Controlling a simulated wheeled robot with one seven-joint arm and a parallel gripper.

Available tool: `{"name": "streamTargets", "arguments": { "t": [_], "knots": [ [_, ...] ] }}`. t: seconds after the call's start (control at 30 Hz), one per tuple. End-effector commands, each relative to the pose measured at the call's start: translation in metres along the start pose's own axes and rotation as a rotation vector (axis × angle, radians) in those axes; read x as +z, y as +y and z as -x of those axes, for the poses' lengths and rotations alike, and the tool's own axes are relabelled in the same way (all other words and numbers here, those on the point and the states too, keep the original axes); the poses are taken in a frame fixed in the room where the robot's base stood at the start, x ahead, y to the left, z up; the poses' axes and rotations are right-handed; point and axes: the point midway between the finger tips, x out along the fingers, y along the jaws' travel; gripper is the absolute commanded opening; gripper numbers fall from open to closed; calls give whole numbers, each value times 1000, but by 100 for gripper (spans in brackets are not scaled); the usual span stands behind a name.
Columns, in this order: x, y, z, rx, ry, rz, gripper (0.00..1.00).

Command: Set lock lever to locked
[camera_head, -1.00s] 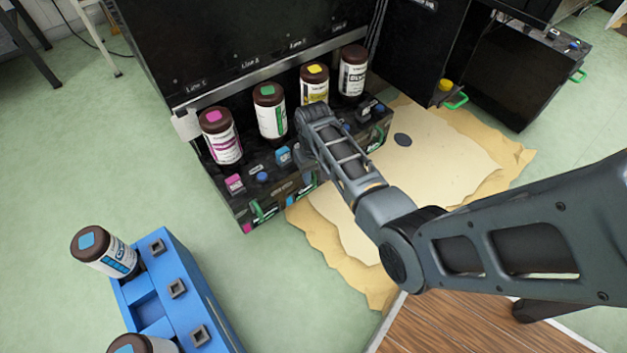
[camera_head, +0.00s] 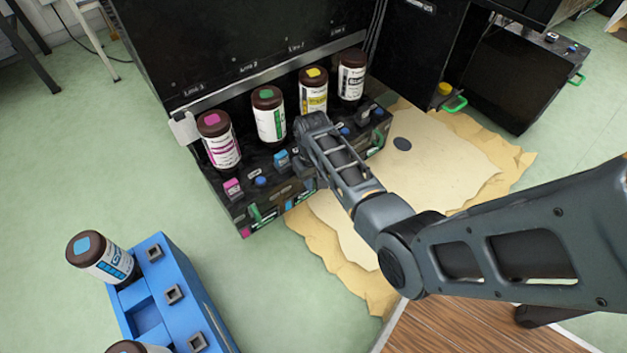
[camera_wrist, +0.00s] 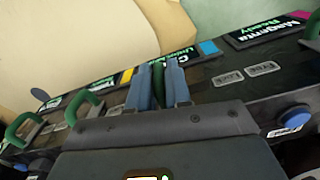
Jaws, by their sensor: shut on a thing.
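The lock lever (camera_wrist: 158,77) is a green handle on the front of the black ink unit, in the wrist view. My gripper (camera_wrist: 158,82) is shut on it, with one blue-grey finger on each side. The fingers hide much of the lever and part of the display (camera_wrist: 180,62) behind it, which has a cyan square beside it. Small plates reading Lock (camera_wrist: 228,77) and Free (camera_wrist: 263,69) sit to the right of the fingers. In the head view my arm covers the gripper and this lever at the unit's front.
Other green levers (camera_wrist: 83,110) stand to the left in the wrist view. Several ink bottles (camera_head: 269,115) stand upright on the unit. A blue rack (camera_head: 183,285) with a tilted cyan-capped bottle (camera_head: 100,258) is at lower left. An open black door (camera_head: 415,45) stands right of the bottles.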

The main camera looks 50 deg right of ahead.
Motion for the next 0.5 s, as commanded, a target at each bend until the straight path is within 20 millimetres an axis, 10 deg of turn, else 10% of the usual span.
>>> {"name": "streamTargets", "arguments": {
  "t": [0.5],
  "knots": [
    [3,-12,3,3,-1,-1,0]
  ]
}}
